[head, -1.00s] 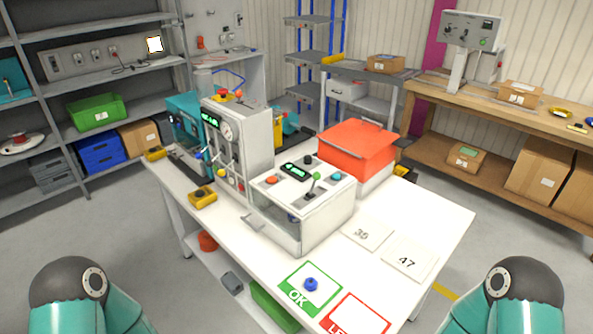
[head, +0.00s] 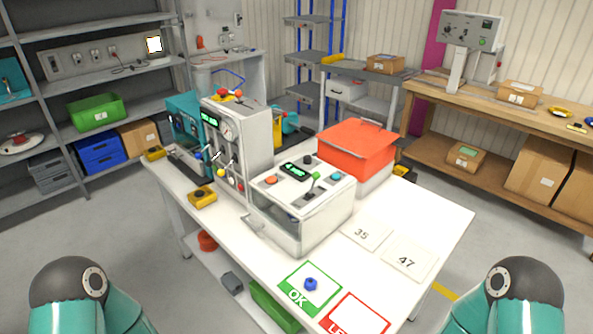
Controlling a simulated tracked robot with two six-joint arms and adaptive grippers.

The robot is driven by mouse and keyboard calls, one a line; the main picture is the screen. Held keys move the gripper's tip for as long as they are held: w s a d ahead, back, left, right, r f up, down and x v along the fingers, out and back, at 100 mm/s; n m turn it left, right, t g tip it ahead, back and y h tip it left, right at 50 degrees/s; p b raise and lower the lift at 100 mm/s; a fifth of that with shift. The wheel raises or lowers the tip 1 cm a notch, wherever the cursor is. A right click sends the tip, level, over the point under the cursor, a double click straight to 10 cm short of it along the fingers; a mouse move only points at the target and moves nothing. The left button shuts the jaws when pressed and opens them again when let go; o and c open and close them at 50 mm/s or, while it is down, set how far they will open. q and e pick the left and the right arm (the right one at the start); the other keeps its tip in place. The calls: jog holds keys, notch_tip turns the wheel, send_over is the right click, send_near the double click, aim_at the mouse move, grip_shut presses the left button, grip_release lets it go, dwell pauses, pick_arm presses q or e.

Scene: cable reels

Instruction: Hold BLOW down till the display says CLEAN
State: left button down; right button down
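A white bench machine (head: 303,237) with a clear front stands mid-table. Its sloped top carries a small green-lit display (head: 295,170), an orange button (head: 271,180), a teal button (head: 336,176), a dark knob and a green-tipped lever (head: 315,177). Behind it stands a taller grey machine (head: 252,145) with a lit display (head: 210,119), a round gauge and several coloured knobs. The display text and the BLOW label are too small to read. Only teal and dark parts of my two arms show at the bottom corners; neither gripper is in view.
A white table (head: 425,215) holds the machines, an orange-lidded box (head: 357,146), cards marked 35 (head: 362,235) and 47 (head: 408,261), and a blue piece (head: 310,284) on the green OK card. A yellow button box (head: 202,198) sits at the left edge.

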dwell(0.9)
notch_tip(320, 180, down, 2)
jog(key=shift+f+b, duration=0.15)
jog(key=shift+b, duration=0.95)
